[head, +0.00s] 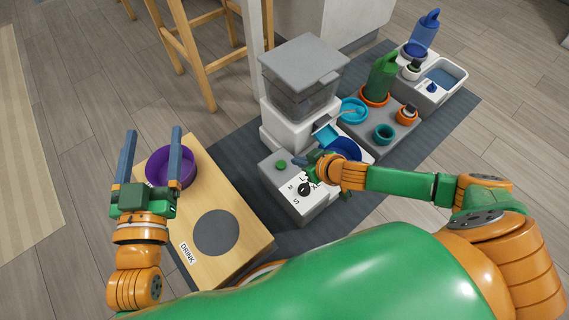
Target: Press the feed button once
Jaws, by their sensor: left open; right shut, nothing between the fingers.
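The feeder (303,80) is a grey and white dispenser with a clear hopper. In front of it is a grey control box with a small round green button (281,164) on its top, the likely feed button. A black dial (304,188) with size letters sits on the white panel beside it. My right gripper (309,158) is shut and empty over the box, to the right of the green button and apart from it in the picture; its height above the box is hard to tell.
The purple bowl (171,167) sits on a wooden stand (172,234) with a grey round pad and a DRINK label. A blue bowl (345,147) is partly hidden behind my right gripper. Green and blue jugs and small pots stand at the back right. A stool (187,45) is behind.

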